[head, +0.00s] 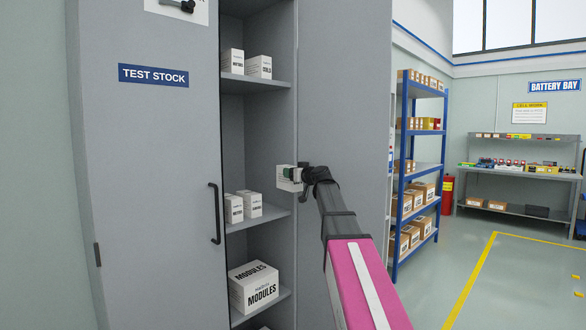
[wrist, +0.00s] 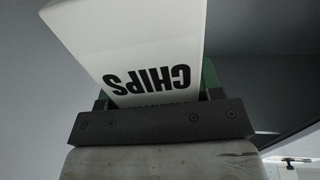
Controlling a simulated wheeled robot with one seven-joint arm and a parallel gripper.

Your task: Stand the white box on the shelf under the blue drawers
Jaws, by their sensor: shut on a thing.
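My gripper (head: 291,173) is shut on a white box (head: 286,184). In the wrist view the white box (wrist: 135,45) fills the space between the green-sided fingers (wrist: 158,90), and its black CHIPS lettering appears upside down. In the head view the box is held up in front of the grey TEST STOCK cabinet's right side, a little above the level of a middle shelf (head: 275,214). I cannot tell whether it is inside the cabinet opening. Part of the box is hidden by the fingers. No blue drawers show in either view.
The cabinet shelves hold small white boxes (head: 233,208) and a larger MODULES box (head: 254,287). The left door (head: 150,200) has a black handle. A blue rack (head: 410,160) with cartons stands to the right, and a BATTERY BAY bench (head: 520,172) is farther back. Open floor lies at right.

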